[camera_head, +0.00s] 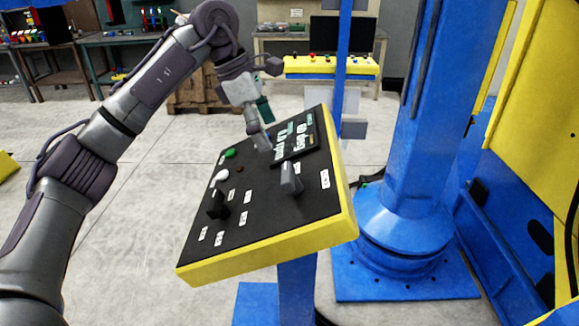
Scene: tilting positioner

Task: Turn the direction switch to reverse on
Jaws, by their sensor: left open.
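A tilted control panel (262,222) with a black face and yellow rim stands on a blue post. A black knob (217,206) sits on its lower left, and a grey, lever-like knob (290,181) sits right of the middle. The labels are too small to read, so I cannot tell which knob is the direction switch. My left gripper (261,130) is open and empty. It points down at the panel's far edge, near the display, apart from both knobs. I cannot tell whether its tips touch the panel. My right gripper is out of view.
The panel also has a lit display (296,140), a green button (230,153) and a white button (222,175). A blue column (405,150) stands close on the right. A yellow panel (330,68) and workbenches are behind. The floor left of the panel is clear.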

